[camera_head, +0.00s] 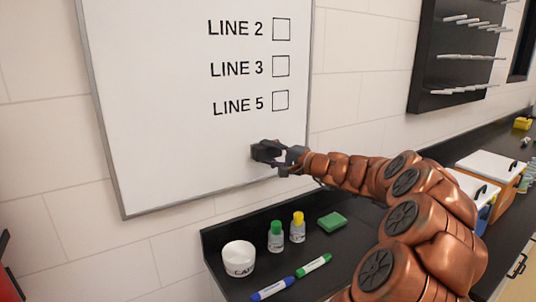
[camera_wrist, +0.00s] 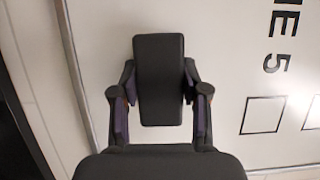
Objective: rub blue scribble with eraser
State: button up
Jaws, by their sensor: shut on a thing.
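My gripper (camera_head: 280,155) is shut on a dark block-shaped eraser (camera_head: 264,151), held at the lower right of the whiteboard (camera_head: 165,130), below the LINE 5 row. In the wrist view the eraser (camera_wrist: 160,75) stands lengthwise between the two fingers (camera_wrist: 160,97), which grip its sides. The eraser is close to the board face; I cannot tell whether it touches. No blue scribble shows in either view. The board area behind the eraser and gripper is hidden.
The board carries LINE 2, LINE 3 and LINE 5 with empty boxes. A pegboard (camera_head: 460,50) hangs right.

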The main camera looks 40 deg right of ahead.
aim_at(279, 156)
jog(key=shift+d, duration=0.1)
jog(key=shift+s+d, duration=0.1)
jog(key=shift+d, duration=1.8)
jog(key=shift+f, duration=0.1)
jog(key=shift+a, duration=0.1)
jog(key=shift+a+b, duration=1.25)
jog(key=shift+a, duration=0.7)
